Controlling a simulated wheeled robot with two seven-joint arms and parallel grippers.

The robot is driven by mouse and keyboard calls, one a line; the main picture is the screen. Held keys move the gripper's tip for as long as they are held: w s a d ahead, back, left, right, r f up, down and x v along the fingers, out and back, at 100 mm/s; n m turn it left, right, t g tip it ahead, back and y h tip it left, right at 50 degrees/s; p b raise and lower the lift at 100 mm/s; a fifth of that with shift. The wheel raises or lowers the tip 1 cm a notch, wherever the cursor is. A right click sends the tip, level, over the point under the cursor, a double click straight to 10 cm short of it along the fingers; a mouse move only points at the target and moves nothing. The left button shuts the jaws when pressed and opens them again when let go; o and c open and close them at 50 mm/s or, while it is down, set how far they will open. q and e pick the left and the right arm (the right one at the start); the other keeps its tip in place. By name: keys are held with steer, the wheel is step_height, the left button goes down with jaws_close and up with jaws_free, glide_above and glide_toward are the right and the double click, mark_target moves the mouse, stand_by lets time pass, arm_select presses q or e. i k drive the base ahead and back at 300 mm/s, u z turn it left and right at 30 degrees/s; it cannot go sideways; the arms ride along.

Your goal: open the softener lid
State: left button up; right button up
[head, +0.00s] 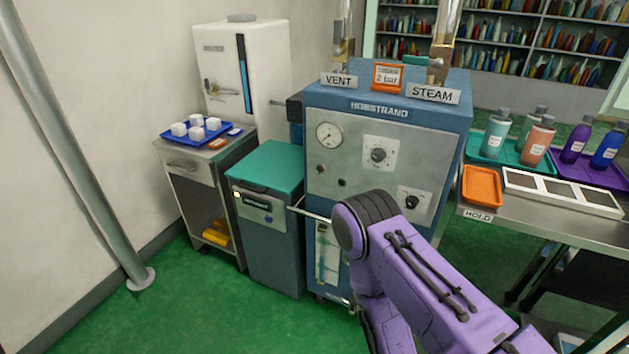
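A blue-grey cabinet with a teal lid (266,165) stands left of the boiler; it looks like the softener, though I cannot read its label. The lid lies flat and shut on top. The cabinet front has a small panel (258,204) with a dark handle-like strip. A purple arm of mine comes in from the lower right and covers part of the boiler front. Neither gripper shows in this view.
The blue boiler (375,180) with gauge and dials stands against the lidded cabinet's right side. A steel cart (187,162) with a blue tray (176,143) of white blocks stands left. A grey pole (75,135) rises at far left. Green floor (150,315) is clear in front.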

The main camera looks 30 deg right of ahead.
mark_target(275, 165)
steer(key=z, duration=0.1)
steer(key=k, duration=0.4)
steer(key=u, duration=0.5)
steer(key=i, duration=0.9)
steer(key=z, duration=1)
